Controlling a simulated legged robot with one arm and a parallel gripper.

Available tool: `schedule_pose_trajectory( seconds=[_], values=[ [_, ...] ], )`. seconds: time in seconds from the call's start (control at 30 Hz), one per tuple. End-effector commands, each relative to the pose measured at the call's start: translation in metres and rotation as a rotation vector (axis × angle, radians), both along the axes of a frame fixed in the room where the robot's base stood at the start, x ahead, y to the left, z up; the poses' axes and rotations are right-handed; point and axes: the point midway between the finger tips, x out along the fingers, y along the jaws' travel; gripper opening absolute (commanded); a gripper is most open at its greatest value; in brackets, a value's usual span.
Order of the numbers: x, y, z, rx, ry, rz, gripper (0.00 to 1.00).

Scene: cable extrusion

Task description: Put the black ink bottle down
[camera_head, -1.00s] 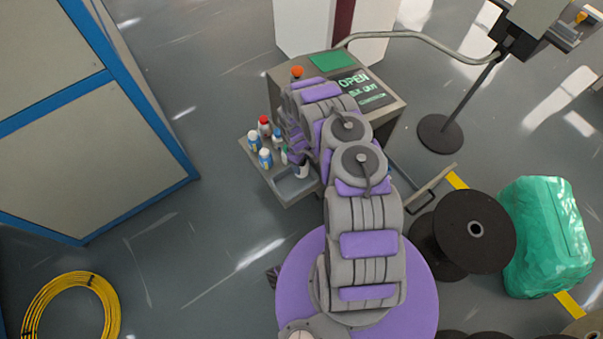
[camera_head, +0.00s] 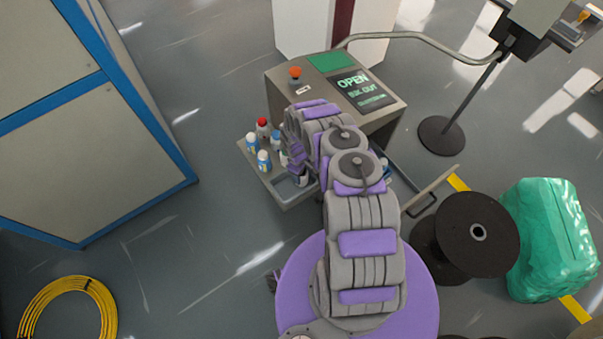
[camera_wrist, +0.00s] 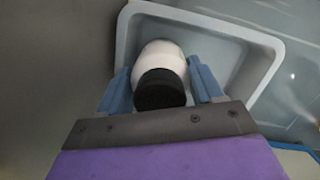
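The black ink bottle (camera_wrist: 162,75), with a white body and a black cap, sits between the two blue fingers of my gripper (camera_wrist: 160,82) in the wrist view. The fingers flank it closely on both sides, and my gripper appears shut on it. Beyond it is a pale grey recess with a raised rim (camera_wrist: 205,23). In the head view my gripper (camera_head: 297,160) is over the side tray (camera_head: 291,193) of the grey machine. Only a small part of the bottle shows there, below the fingers. Whether its base touches the recess floor is hidden.
A red-capped bottle (camera_head: 263,128) and white-and-blue bottles (camera_head: 264,161) stand on the tray left of my gripper. The grey console (camera_head: 340,88), with a red button (camera_head: 295,72) and an OPEN screen, rises behind. A black spool (camera_head: 465,235) stands right. Floor left of the tray is clear.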

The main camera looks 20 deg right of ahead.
Motion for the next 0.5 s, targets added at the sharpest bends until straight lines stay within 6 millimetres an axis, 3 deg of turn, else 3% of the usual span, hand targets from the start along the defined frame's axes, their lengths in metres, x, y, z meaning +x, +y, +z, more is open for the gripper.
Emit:
schedule_pose_trajectory(
  seconds=[0.13, 0.5],
  values=[
    [-0.0002, 0.0002, -0.0001, 0.0, 0.0, 0.001, 0.78],
    [-0.0002, 0.0003, 0.0, 0.0, 0.0, 0.001, 0.78]
  ],
)
